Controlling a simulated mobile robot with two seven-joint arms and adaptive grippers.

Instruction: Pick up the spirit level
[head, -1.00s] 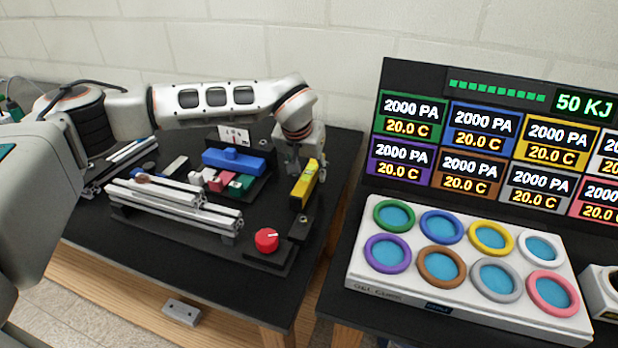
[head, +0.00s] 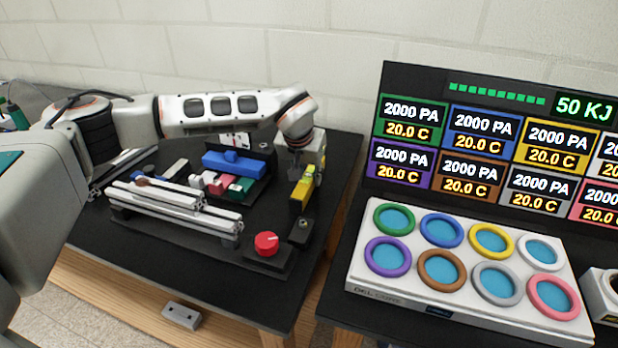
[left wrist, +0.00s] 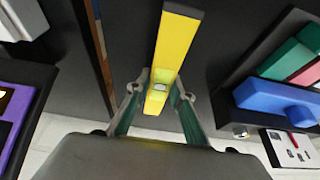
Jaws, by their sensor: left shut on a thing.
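The yellow spirit level (head: 301,192) is at the right side of the left black table, with its long side running front to back. My left gripper (head: 306,168) comes down on it from above and is shut on it. In the left wrist view the level (left wrist: 175,48) sits between the two fingers of my left gripper (left wrist: 158,100), its pale vial showing near the fingers. The gripper hides part of the level in the head view. I cannot tell whether the level touches what is under it. My right gripper is out of view.
A red knob (head: 266,243) and aluminium extrusions (head: 175,205) lie in front and left of the level. A blue block (head: 233,163) stands in a tray of coloured blocks. A gap separates this table from the right one with a panel of coloured rings (head: 470,260).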

